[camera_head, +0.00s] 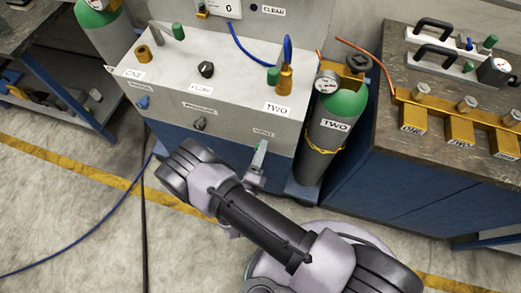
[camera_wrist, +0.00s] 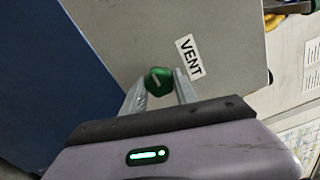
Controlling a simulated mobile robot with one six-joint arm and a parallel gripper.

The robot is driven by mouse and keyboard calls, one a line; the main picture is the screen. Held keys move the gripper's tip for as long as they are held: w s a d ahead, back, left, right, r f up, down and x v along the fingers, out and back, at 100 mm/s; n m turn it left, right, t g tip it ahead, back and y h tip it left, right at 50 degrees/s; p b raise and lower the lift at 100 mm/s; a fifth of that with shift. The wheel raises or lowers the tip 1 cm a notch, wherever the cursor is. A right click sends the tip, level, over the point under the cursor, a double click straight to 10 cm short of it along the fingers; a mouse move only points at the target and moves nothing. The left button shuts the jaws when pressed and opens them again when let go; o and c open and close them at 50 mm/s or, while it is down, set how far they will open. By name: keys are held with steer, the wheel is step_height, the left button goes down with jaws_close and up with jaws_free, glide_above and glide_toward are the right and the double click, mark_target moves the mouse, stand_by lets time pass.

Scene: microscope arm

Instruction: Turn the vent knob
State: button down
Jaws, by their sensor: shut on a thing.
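The vent knob (camera_wrist: 158,80) is green with a pale line on its face. It sits on the grey front panel beside the label VENT (camera_wrist: 189,57) in the wrist view. My gripper (camera_wrist: 160,90) has one finger on each side of the knob and is shut on it. In the head view my gripper (camera_head: 257,160) reaches the lower right of the cabinet front, just below the VENT label (camera_head: 263,132). The knob shows there only as a small bit of green at the fingers, mostly hidden.
The grey cabinet (camera_head: 180,75) carries a black flow knob (camera_head: 206,69) and a black front knob (camera_head: 199,124). A gas cylinder marked TWO (camera_head: 330,135) stands close right of my gripper. A bench (camera_head: 385,150) with yellow blocks is further right. Hoses lie on the floor at left.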

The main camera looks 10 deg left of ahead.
steer(key=c, duration=0.9)
jaws_free()
steer(key=shift+c, duration=0.2)
steer(key=shift+s, duration=0.15)
steer(key=s+a+p, duration=0.1)
steer(key=s+p, duration=0.2)
steer(key=s, duration=1.4)
steer(key=shift+a, duration=0.15)
